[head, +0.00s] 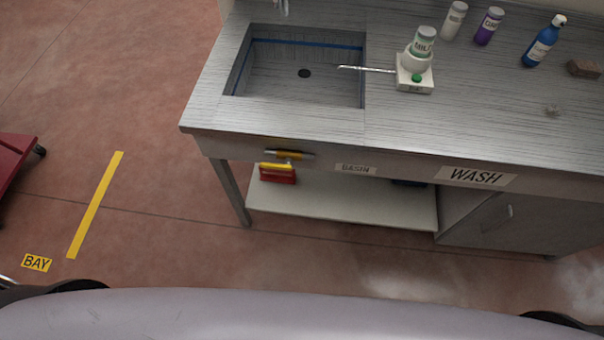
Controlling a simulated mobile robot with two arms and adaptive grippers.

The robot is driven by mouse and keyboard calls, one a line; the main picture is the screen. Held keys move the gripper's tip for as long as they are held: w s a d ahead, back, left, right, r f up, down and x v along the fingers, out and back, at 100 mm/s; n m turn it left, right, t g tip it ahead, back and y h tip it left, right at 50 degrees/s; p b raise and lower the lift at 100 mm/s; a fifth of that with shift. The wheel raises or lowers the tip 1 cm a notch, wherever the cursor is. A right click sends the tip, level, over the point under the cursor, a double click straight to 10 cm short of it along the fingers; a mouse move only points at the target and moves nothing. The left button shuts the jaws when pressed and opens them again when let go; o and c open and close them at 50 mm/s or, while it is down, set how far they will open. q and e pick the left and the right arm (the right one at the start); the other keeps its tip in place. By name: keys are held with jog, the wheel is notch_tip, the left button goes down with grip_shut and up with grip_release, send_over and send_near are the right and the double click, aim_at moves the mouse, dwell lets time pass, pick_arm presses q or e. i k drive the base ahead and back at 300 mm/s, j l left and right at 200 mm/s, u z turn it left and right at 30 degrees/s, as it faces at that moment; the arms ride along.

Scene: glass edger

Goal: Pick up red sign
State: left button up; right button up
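A small red object with a yellow top edge (278,174), possibly the red sign, shows below the front of the wash bench, near its left end. I cannot tell whether it hangs from the yellow-and-grey fitting (290,154) on the bench front or stands on the lower shelf. Any lettering on it is too small to read. Neither of my grippers is in view.
The metal bench (300,117) has a sunken basin (285,82). A scale (414,84) with a jar, several bottles and a brown block (583,69) stand on top. The pale lower shelf (340,206) is mostly bare. Floor is open left, beside a red cart (14,155).

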aim_at(269, 175)
jog(key=j+z, duration=0.15)
jog(key=z, duration=0.3)
jog(key=i+j+z, duration=0.1)
jog(key=z, duration=0.35)
jog(key=j+z, duration=0.25)
jog(key=z, duration=0.2)
jog(key=j+z, duration=0.15)
jog(key=z, duration=0.25)
jog(key=k+j+z, duration=0.1)
jog(key=z, duration=0.35)
